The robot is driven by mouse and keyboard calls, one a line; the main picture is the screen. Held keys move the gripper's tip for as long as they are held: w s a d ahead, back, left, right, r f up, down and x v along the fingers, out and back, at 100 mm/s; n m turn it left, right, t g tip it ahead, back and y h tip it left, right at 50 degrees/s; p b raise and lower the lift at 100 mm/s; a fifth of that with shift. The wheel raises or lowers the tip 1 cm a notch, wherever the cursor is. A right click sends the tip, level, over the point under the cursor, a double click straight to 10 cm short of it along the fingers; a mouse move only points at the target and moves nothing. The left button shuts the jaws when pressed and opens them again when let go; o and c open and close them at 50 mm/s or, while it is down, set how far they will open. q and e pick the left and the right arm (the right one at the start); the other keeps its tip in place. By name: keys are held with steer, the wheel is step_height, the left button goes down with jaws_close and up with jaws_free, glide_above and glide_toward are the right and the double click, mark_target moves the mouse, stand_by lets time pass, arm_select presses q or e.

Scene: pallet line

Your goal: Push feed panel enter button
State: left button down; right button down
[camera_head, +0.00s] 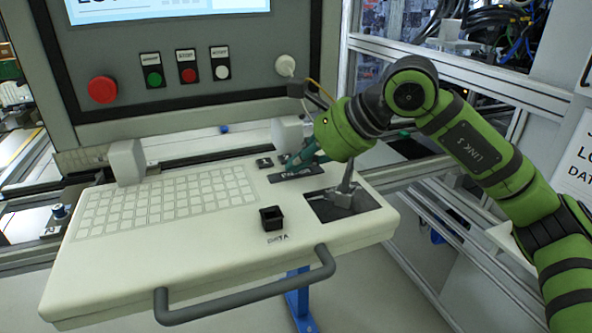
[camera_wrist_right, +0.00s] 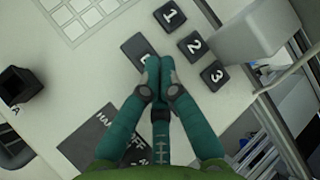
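The feed panel (camera_head: 130,262) is a pale console with a grid of blank keys. In the right wrist view a black button (camera_wrist_right: 137,46) with a mostly hidden white label lies under my fingertips. I cannot read whether it is the enter button. My right gripper (camera_head: 291,166) has its teal fingers drawn together and empty. In the right wrist view its tips (camera_wrist_right: 158,62) overlap the button's lower right edge; contact cannot be told. My left gripper is not in view.
Black buttons marked 1 (camera_wrist_right: 170,16), 2 (camera_wrist_right: 193,44) and 3 (camera_wrist_right: 213,75) sit beside the fingertips. A black open box (camera_head: 271,218) stands by the DATA label. A grey handle (camera_head: 250,292) runs along the front. A red stop knob (camera_head: 102,89) is on the upright cabinet.

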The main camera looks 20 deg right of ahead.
mark_target(300, 175)
steer(key=shift+r+p, duration=0.55)
steer(key=shift+r, duration=0.3)
steer(key=shift+r+p, duration=1.75)
steer(key=shift+r, duration=0.8)
steer(key=shift+f, duration=0.1)
